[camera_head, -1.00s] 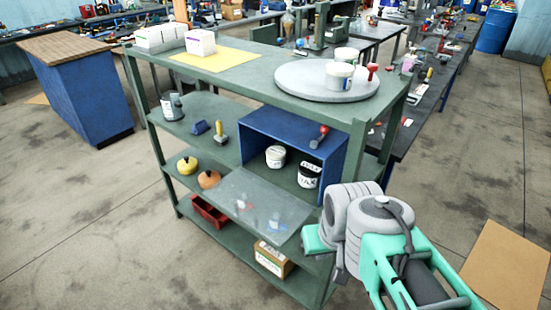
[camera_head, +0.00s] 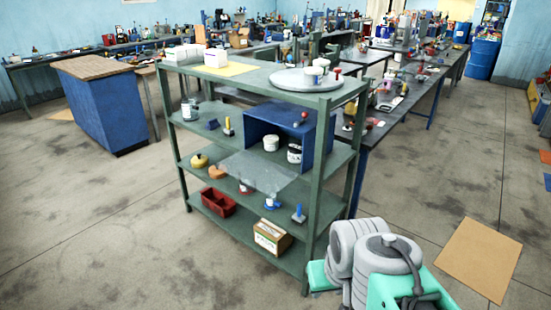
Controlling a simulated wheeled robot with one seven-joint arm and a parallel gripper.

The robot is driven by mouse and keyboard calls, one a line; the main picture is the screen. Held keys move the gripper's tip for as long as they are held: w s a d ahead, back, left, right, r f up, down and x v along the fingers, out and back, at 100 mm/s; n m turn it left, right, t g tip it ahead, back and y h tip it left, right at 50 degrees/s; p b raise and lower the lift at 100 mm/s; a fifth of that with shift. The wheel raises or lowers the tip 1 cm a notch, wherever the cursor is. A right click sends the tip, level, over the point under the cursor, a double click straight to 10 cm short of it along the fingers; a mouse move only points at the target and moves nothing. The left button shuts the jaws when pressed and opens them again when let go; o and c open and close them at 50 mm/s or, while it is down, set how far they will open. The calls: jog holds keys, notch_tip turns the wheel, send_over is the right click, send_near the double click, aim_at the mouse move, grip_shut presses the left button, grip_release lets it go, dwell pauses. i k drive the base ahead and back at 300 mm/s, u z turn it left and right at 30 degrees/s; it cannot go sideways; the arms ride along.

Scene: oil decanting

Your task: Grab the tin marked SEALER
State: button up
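No label reading SEALER is legible in the head view. A white tin (camera_head: 271,143) and a white tin with a dark band (camera_head: 294,153) stand inside a blue open-fronted box (camera_head: 262,122) on the upper shelf of a green rack (camera_head: 316,190). A dark-and-white can (camera_head: 189,109) stands at the shelf's left end. My folded arm shows at bottom right, apart from the rack; my gripper's fingers are not visible.
A red bin (camera_head: 217,202) and a cardboard box (camera_head: 271,236) sit on the bottom shelf. A blue cabinet (camera_head: 105,110) stands left; workbenches line the back.

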aim_at(271, 141)
jog(key=u, duration=0.6)
jog(key=i, duration=0.5)
jog(key=u, duration=0.8)
jog(key=i, duration=0.85)
jog(key=z, duration=0.5)
jog(key=i, duration=0.75)
jog(key=z, duration=0.7)
jog(key=i, duration=0.5)
jog(key=u, duration=0.05)
